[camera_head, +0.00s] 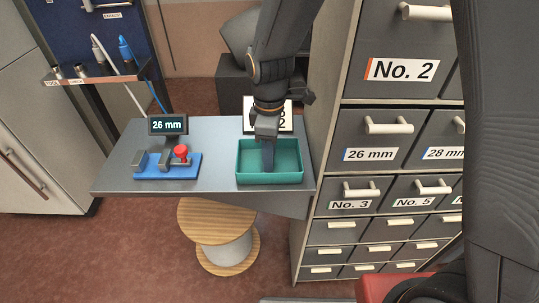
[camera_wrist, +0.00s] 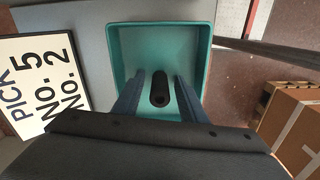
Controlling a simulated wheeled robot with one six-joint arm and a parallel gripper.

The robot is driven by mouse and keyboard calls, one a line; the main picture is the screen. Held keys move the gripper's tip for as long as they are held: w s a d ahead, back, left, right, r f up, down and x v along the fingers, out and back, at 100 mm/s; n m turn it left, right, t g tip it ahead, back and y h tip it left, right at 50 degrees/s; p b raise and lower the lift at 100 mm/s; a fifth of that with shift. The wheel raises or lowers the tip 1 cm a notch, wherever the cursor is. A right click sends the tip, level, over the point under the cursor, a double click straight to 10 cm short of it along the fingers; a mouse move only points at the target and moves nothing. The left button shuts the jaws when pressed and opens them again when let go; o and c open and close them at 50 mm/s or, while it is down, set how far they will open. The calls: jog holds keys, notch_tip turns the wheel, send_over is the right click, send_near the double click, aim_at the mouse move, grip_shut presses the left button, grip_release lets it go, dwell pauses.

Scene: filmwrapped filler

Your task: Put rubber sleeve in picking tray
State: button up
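The rubber sleeve (camera_wrist: 159,88) is a small black cylinder with a hollow end, seen in the wrist view. It appears to lie on the floor of the teal picking tray (camera_head: 270,179), between my fingers with a gap on each side. The tray's rim also shows in the wrist view (camera_wrist: 207,60). My gripper (camera_head: 267,165) points down into the tray and is open; in the wrist view its two blue-grey fingers (camera_wrist: 158,92) stand apart. The sleeve cannot be made out in the head view.
The tray stands on a grey table (camera_head: 215,150) beside a blue gauge fixture (camera_head: 166,165) with a red knob and a "26 mm" display (camera_head: 168,125). A sign (camera_wrist: 42,85) reads "PICK NO. 5 NO. 2". A labelled drawer cabinet (camera_head: 350,222) stands close on the right.

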notch_tip(320, 180, up, 12)
jog(key=b, duration=0.2)
jog(key=shift+f+b, duration=0.15)
jog(key=shift+b, duration=0.15)
